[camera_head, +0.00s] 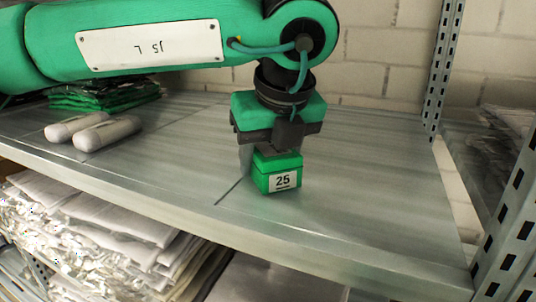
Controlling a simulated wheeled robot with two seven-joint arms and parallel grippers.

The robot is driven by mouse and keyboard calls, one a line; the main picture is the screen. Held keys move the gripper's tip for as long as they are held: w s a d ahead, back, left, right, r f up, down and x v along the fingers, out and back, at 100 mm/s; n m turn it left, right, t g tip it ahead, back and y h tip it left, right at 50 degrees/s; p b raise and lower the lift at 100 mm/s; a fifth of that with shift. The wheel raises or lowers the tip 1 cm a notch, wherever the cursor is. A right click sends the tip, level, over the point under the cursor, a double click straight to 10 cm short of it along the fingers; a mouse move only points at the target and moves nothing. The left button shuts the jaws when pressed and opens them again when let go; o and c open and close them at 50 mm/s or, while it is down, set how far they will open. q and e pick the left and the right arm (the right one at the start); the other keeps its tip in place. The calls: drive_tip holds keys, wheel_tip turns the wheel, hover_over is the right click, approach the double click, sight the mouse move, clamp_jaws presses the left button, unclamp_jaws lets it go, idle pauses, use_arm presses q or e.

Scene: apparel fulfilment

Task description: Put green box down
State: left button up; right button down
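The green box (279,174) has a white label reading 25 and is upright over the middle of the metal shelf (360,205). My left gripper (272,152) comes down on it from above, its arm reaching in from the left. One finger shows along the left side of the box, and the gripper appears shut on it. The other finger is mostly hidden. The box's underside is at or very close to the shelf surface; I cannot tell whether it touches. My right gripper is not in view.
Two white rounded objects (107,132) lie on the shelf at left, with a stack of green packets (103,94) behind them. Perforated metal posts (508,245) stand at right. White packaged garments (90,245) lie below. The shelf right of the box is clear.

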sight(270, 146)
use_arm(q)
drive_tip(key=shift+f, duration=0.2)
drive_tip(key=o, duration=1)
drive_tip(key=shift+w+a, duration=0.2)
drive_tip(key=shift+a, duration=0.05)
drive_tip(key=shift+c, duration=0.2)
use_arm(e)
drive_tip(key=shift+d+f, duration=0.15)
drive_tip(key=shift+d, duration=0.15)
use_arm(q)
drive_tip(key=shift+d, duration=0.1)
drive_tip(key=shift+r, duration=0.15)
drive_tip(key=shift+r+p, duration=0.2)
drive_tip(key=shift+p, duration=0.2)
drive_tip(key=b+v, duration=0.2)
drive_tip(key=v, duration=0.4)
drive_tip(key=shift+s+d+r+b, duration=0.1)
drive_tip(key=shift+s+r+b, duration=0.1)
drive_tip(key=shift+b, duration=0.1)
drive_tip(key=shift+s+r, duration=0.1)
drive_tip(key=shift+r, duration=0.25)
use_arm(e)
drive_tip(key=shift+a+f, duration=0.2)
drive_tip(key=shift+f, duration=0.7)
